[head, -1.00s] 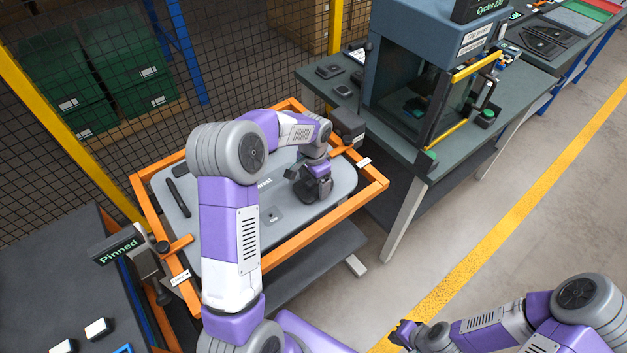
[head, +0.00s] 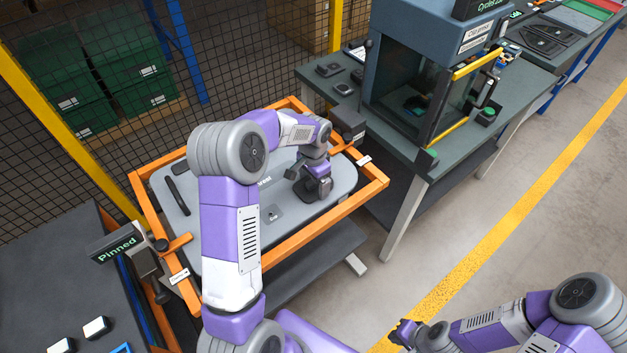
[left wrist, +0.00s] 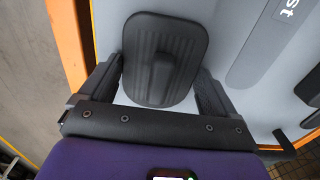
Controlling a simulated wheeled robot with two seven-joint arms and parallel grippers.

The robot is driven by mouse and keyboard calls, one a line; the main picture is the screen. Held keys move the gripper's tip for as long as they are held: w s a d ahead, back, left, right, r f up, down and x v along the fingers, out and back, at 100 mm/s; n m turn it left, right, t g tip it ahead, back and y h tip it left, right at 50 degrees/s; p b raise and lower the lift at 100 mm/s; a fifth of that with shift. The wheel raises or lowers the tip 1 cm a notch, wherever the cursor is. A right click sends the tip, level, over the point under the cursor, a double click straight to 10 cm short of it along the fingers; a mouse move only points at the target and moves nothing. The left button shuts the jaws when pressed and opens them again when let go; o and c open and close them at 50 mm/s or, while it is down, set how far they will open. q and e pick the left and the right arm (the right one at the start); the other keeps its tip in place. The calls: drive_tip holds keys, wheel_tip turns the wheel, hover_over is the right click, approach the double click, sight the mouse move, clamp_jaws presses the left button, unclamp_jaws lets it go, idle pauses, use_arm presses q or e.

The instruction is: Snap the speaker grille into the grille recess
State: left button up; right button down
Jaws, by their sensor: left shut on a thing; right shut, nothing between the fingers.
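The speaker grille (left wrist: 150,80) is a dark rounded plate with ribs and a raised middle grip. In the left wrist view it lies between the fingers of my left gripper (left wrist: 160,75), at the surface of the grey door panel (left wrist: 225,25). My right gripper (head: 402,333) is shut and empty, away from the panel.
An orange frame (head: 318,226) surrounds the panel. A dark handle strip (head: 177,195) lies on the panel's left. A "Pinned" sign (head: 117,243) stands at the left. A workbench (head: 435,155) with a press (head: 410,75) is behind right. Open floor lies at the right.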

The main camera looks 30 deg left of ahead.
use_arm(q)
drive_tip(key=shift+f, duration=0.1)
drive_tip(key=o, duration=0.9)
drive_tip(key=shift+c, duration=0.2)
drive_tip(key=shift+r+p, duration=0.4)
drive_tip(key=shift+r, duration=3.4)
